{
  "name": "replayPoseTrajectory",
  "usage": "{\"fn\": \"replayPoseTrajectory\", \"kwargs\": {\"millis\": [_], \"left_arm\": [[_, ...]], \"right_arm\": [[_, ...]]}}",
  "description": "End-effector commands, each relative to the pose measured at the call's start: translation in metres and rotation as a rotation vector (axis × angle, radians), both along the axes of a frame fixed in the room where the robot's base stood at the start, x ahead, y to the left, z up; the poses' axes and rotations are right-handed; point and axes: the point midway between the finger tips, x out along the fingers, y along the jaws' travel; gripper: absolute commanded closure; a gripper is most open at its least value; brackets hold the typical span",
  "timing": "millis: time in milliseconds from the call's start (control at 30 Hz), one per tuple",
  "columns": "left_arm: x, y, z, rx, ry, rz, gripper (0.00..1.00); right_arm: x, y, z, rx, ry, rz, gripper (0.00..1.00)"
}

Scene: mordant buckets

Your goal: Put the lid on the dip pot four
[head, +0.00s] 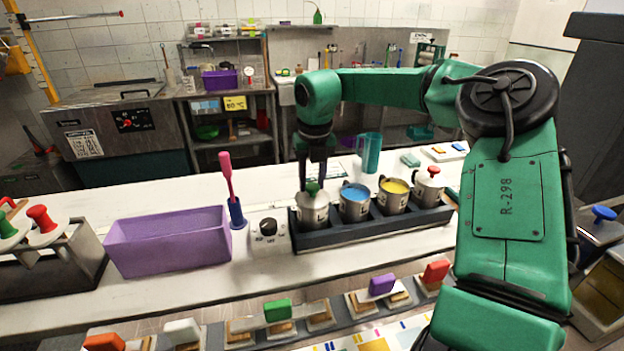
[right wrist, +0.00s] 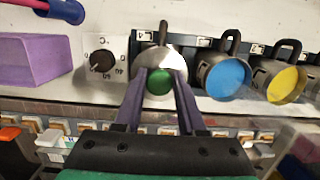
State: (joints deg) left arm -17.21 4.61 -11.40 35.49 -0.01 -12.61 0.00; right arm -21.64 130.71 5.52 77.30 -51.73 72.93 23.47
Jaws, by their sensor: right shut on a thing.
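My right gripper (head: 313,180) is shut on the green knob (right wrist: 159,82) of a steel lid (right wrist: 172,60). The lid is over the leftmost metal pot (head: 313,213) in a dark rack (head: 372,229); I cannot tell whether it is fully seated. To the right in the rack stand a pot with blue liquid (head: 355,199), a pot with yellow liquid (head: 394,194), and a rightmost pot (head: 428,190) topped by a red-knobbed lid (head: 433,170). My left gripper is not in view.
Left of the rack are a dial box (head: 268,233), a pink-handled tool (head: 227,178) in a blue holder, and a purple bin (head: 168,240). Further left, a grey rack (head: 62,262) holds lids with red and green knobs. A teal jug (head: 370,152) stands behind the pots.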

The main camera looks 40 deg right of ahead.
Motion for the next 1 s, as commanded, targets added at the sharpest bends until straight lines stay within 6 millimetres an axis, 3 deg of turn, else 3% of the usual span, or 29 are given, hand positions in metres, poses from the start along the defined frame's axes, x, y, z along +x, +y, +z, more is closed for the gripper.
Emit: {"fn": "replayPoseTrajectory", "kwargs": {"millis": [267,300,400,767,867,1000], "left_arm": [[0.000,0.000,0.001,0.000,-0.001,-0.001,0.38],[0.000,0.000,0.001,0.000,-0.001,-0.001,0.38],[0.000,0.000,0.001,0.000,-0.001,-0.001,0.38],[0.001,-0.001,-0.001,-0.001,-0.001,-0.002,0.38],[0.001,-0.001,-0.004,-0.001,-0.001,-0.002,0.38],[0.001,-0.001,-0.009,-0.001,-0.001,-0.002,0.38]], "right_arm": [[0.000,0.000,0.001,0.000,0.000,0.000,1.00],[0.000,0.000,0.001,0.000,0.000,0.000,0.57],[0.000,0.000,0.001,0.000,-0.001,0.000,0.26],[0.000,0.000,0.006,-0.001,-0.003,0.000,0.26],[-0.002,0.001,0.021,-0.003,-0.005,0.000,0.26],[-0.007,0.004,0.060,-0.004,-0.006,0.000,0.26]]}}
